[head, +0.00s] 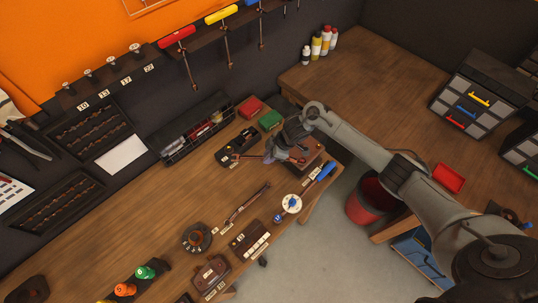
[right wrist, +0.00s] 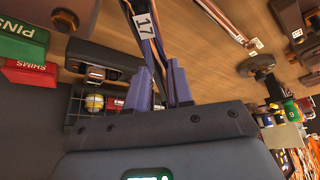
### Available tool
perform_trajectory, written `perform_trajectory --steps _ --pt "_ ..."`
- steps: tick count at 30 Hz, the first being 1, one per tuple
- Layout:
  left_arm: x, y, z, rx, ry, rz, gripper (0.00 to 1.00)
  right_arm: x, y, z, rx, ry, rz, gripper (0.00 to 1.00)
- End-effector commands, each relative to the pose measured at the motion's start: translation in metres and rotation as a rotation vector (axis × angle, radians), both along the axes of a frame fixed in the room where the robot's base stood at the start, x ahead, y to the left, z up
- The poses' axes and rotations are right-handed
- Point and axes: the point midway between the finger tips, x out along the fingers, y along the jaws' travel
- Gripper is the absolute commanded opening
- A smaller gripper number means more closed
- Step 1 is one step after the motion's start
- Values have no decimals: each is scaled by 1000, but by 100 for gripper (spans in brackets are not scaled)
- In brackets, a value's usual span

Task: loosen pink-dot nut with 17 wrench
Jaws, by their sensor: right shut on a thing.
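My right gripper (head: 272,155) reaches in from the right over the far right end of the workbench (head: 160,215). In the right wrist view its two purple fingers (right wrist: 163,92) are shut on a slim metal wrench with a white 17 tag (right wrist: 145,25). The wrench runs away from the fingers toward the top of that view. A brown block fixture (head: 312,151) stands just right of the gripper. I cannot make out a pink dot or its nut in either view. My left gripper is not in view.
Red (head: 250,107) and green (head: 270,120) boxes stand behind the gripper; in the wrist view they read SHIMS (right wrist: 28,75) and PINS (right wrist: 20,38). A red bucket (head: 368,205) stands below.

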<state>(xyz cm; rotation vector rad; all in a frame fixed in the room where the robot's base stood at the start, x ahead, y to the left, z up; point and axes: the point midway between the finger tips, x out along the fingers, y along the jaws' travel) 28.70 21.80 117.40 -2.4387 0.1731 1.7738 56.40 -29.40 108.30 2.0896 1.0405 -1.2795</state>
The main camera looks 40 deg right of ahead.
Motion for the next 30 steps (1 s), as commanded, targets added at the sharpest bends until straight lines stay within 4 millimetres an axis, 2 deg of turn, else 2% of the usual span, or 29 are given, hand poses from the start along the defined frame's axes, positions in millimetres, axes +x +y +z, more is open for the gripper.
perform_trajectory --steps 17,30 --pt "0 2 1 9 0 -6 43 0 0 -2 1 -1 7 0" --pt "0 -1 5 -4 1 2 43 -26 14 -3 0 1 231 0"
